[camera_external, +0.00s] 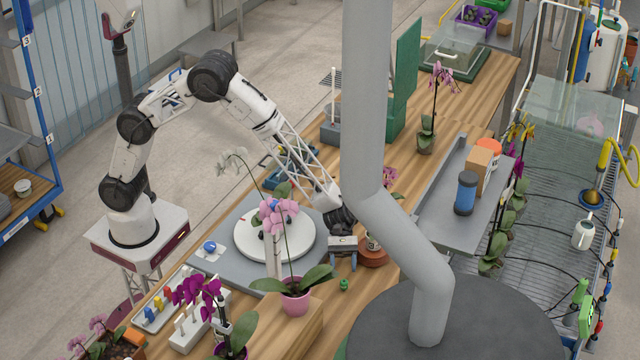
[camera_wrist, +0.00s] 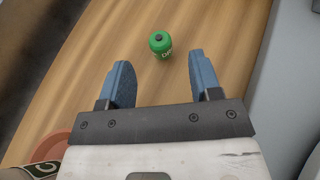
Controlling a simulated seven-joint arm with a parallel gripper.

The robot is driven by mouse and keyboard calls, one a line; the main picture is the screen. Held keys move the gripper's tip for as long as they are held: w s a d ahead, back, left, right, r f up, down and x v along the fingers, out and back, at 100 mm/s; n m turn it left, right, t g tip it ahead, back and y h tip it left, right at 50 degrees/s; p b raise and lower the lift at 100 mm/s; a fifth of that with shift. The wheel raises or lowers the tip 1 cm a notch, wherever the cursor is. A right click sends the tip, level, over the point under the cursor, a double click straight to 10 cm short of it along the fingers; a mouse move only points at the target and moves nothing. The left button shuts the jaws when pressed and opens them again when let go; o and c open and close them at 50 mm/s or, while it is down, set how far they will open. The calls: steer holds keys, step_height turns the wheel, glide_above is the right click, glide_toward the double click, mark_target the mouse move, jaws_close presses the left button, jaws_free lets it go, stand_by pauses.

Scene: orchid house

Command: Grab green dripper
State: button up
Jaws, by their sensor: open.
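The green dripper (camera_external: 343,285) is a small green piece on the wooden table, to the right of the pink pot. My gripper (camera_external: 342,264) is above the table, a little behind the dripper in the external view. In the wrist view my gripper (camera_wrist: 158,78) shows two blue fingers spread apart with nothing between them. The dripper is not touched by either finger.
A pink pot (camera_external: 295,301) with an orchid stands left of the dripper. A terracotta saucer (camera_external: 374,258) with a pot is right of my gripper. A white turntable (camera_external: 296,247) lies left. A thick grey pipe (camera_external: 366,110) rises at right. Bare wood surrounds the dripper.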

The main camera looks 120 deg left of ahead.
mark_target(344, 287)
steer(key=shift+x, duration=1.2)
steer(key=shift+d, duration=0.15)
steer(key=shift+x, duration=2.5)
steer(key=shift+c, duration=0.5)
steer(key=c, duration=0.9)
steer(key=shift+r, duration=0.1)
step_height(344, 287, up, 10)
